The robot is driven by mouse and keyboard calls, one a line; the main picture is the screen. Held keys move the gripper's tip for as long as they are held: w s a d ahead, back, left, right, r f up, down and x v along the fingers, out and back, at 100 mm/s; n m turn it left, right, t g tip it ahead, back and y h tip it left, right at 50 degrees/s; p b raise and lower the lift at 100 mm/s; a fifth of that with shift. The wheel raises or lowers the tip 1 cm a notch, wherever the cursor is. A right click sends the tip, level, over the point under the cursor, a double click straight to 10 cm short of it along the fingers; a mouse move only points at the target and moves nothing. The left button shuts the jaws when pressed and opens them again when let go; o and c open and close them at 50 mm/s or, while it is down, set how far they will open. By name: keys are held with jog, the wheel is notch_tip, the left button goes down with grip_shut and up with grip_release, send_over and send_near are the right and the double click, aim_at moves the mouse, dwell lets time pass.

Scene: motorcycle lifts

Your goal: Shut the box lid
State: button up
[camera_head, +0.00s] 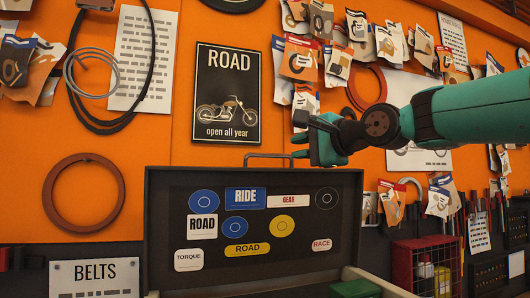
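The dark box lid (255,226) stands raised at the middle bottom, its inner face covered with stickers. A handle (268,157) sits on its top edge. Part of the open box (372,286) shows below the lid at the bottom edge, with a pale rim; most of it is out of frame. My gripper (300,140) is at the end of my green arm, which comes in from the right. It is just above the lid's top edge, right of the handle, and appears apart from the lid. Its fingers are seen from the side, so their opening is unclear.
An orange wall with a ROAD poster (226,95) and hanging parts packets (300,57) is behind. A red wire basket (426,265) with bottles stands right of the box. A BELTS sign (94,278) is at the lower left. Space above the lid's left part is free.

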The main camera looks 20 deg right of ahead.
aim_at(266, 156)
jog(key=p+x, duration=0.4)
jog(key=x, duration=0.7)
jog(key=shift+w+a+p, duration=0.15)
jog(key=shift+w+p, duration=0.15)
grip_shut()
